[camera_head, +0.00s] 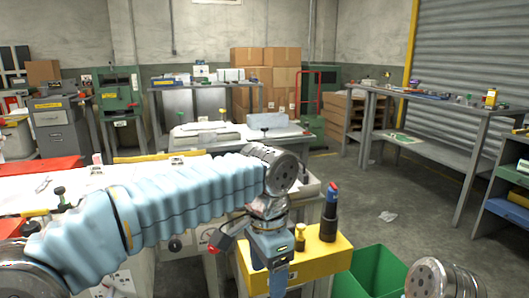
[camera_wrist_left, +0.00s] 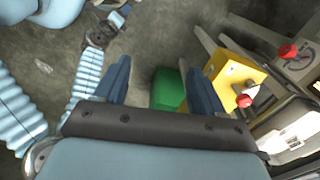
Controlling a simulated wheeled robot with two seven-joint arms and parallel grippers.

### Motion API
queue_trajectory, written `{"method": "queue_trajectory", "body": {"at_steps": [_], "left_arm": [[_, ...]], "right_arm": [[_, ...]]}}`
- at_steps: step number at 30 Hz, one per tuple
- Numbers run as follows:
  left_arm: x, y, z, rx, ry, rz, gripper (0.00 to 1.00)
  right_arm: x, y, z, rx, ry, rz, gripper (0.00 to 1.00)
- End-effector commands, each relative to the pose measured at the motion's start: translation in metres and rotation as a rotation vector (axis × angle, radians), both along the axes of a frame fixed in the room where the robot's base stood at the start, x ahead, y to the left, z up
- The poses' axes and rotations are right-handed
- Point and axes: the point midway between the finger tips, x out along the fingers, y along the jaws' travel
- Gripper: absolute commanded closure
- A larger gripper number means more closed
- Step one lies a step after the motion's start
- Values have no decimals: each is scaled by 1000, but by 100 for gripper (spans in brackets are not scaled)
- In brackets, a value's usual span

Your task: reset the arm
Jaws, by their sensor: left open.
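My left arm in its light blue ribbed sleeve reaches across the head view from the left. My left gripper (camera_head: 274,280) hangs down beside the yellow block stand (camera_head: 319,264). In the left wrist view my left gripper (camera_wrist_left: 158,78) has its two blue fingers spread wide, with nothing between them. A metal joint of my right arm shows at the bottom right of the head view. A blue part that appears to be my right gripper (camera_wrist_left: 118,18) shows small at the top left of the wrist view; its jaw state is unclear.
White worktables lie behind my arm. A grey bench (camera_head: 431,104) stands right; the floor between is mostly clear.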

Motion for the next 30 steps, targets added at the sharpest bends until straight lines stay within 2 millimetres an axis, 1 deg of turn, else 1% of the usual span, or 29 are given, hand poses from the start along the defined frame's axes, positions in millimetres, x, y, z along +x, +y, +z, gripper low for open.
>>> {"method": "queue_trajectory", "body": {"at_steps": [1,7,10,14,17,20,21,23,24,26,27,29,30], "left_arm": [[3,0,-9,-3,8,9,30],[15,-3,-41,-31,23,43,30],[22,-4,-63,-50,37,68,30],[31,-4,-103,-83,61,118,30],[38,-3,-142,-119,83,173,30],[41,2,-190,-160,112,250,30],[40,6,-213,-179,127,289,30],[36,13,-253,-212,150,365,30],[31,20,-283,-238,168,431,30],[17,33,-331,-277,195,552,30],[4,43,-362,-301,209,643,30],[-19,58,-400,-330,221,780,30],[-35,68,-421,-342,225,868,30]], "right_arm": [[1,0,0,0,-3,-1,57],[1,0,0,0,-3,0,57],[1,0,0,0,-3,-1,57],[1,0,0,0,-3,-1,57],[1,0,0,0,-3,-1,57],[1,0,0,0,-3,-1,57],[1,0,0,0,-3,-1,57],[1,0,0,0,-3,-1,57],[1,0,0,0,-3,-1,57],[1,0,0,0,-3,-1,57],[1,0,0,0,-3,-1,57],[1,0,0,0,-3,-1,57],[1,0,0,0,-3,-1,57]]}}
